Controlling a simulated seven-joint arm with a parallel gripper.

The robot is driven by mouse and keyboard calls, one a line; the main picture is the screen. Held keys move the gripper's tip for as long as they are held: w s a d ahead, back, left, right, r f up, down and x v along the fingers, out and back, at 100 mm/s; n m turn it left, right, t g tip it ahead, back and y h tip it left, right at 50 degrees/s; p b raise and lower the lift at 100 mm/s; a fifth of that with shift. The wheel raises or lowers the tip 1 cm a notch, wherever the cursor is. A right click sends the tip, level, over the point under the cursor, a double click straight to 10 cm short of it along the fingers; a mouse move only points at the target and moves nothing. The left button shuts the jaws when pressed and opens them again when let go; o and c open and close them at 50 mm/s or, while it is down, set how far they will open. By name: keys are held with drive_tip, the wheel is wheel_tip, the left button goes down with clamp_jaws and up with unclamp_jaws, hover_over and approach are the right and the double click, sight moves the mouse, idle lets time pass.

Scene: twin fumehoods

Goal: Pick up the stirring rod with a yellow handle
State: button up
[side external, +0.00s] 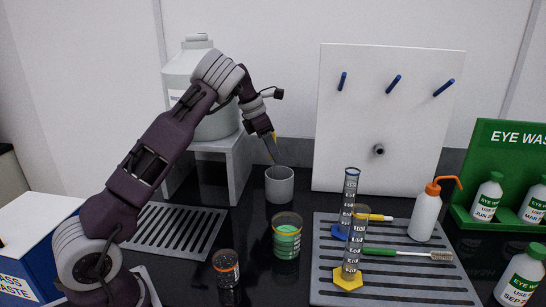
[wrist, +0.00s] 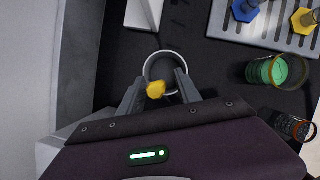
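The stirring rod has a yellow handle (side external: 273,135) and a thin shaft slanting down toward a grey cup (side external: 280,186). The cup covers any part of the rod inside it, so I cannot tell how far the rod reaches. My gripper (side external: 268,132) is above the cup, at the handle. In the wrist view, the yellow handle (wrist: 156,90) lies between the two spread fingers of my gripper (wrist: 158,82), closer to the camera than the cup's round rim (wrist: 147,68). The fingers look open, with gaps beside the handle.
A white stand (side external: 238,165) with a large jug (side external: 190,70) is behind left. A pegboard (side external: 350,120) stands behind right. A green-filled beaker (side external: 287,240) and a small dark jar (side external: 226,268) are in front. Cylinders, brushes and a wash bottle (side external: 425,215) occupy the right mat (side external: 400,290).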

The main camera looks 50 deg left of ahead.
clamp_jaws()
drive_tip(key=shift+r, duration=0.15)
wheel_tip(320, 180, up, 18)
idle(0.3)
drive_tip(key=shift+w+f, duration=0.1)
drive_tip(key=shift+f, duration=0.1)
